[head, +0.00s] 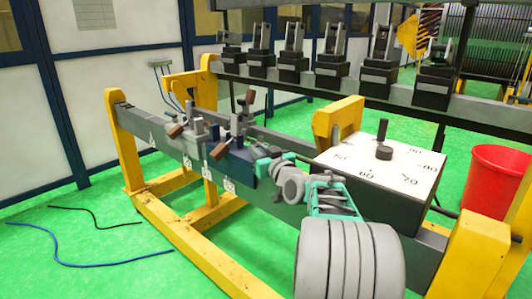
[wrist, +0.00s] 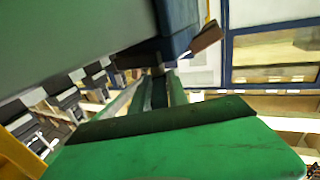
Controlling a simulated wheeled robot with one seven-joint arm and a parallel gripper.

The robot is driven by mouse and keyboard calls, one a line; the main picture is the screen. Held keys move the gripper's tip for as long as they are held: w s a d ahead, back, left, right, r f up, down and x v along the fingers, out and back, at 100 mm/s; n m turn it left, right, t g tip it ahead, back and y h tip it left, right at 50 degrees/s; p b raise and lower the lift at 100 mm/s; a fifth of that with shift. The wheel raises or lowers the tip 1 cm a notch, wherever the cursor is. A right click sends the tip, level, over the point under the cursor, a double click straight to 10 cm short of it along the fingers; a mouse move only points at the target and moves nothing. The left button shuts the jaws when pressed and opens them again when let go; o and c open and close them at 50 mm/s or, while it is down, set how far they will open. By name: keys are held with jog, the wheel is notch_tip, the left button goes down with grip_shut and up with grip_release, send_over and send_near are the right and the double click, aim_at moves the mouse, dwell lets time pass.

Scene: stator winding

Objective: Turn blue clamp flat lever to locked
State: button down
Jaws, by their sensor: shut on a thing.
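The blue clamp (head: 236,166) sits on the long grey beam, right of a grey clamp (head: 196,131). A brown handle piece (head: 219,151) shows at its upper left. In the wrist view the blue clamp (wrist: 178,28) fills the top middle, with a brown piece (wrist: 206,38) at its right side. My gripper (head: 262,166) is at the right end of the blue clamp, touching it or very close. In the wrist view its green fingers (wrist: 160,88) run up to the clamp and are shut on its flat lever, which is mostly hidden between them.
A white-topped box with numbers (head: 395,160) stands on the frame close to the right of my arm. A rear rail carries several black holders (head: 293,62). Yellow frame posts (head: 124,140) bound the beam. A red bucket (head: 492,182) stands at right; cables (head: 90,262) lie on the green floor.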

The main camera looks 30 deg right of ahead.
jog(key=shift+a+r, duration=0.1)
jog(key=shift+r, duration=0.15)
jog(key=c, duration=1.5)
grip_release()
jog(key=shift+w+f, duration=0.15)
jog(key=shift+w, duration=0.05)
jog(key=shift+o, duration=0.7)
jog(key=shift+f, duration=0.1)
jog(key=shift+s, duration=0.1)
jog(key=r, duration=0.1)
jog(key=r+p, duration=0.1)
jog(key=r, duration=0.2)
jog(key=shift+s+a+r, duration=0.1)
jog(key=shift+s+r, duration=0.25)
jog(key=s+a+r+p, duration=0.1)
jog(key=s+a+r, duration=0.4)
jog(key=s+r, duration=0.3)
jog(key=s, duration=0.4)
jog(key=shift+a+r+p, duration=0.15)
jog(key=shift+p, duration=0.15)
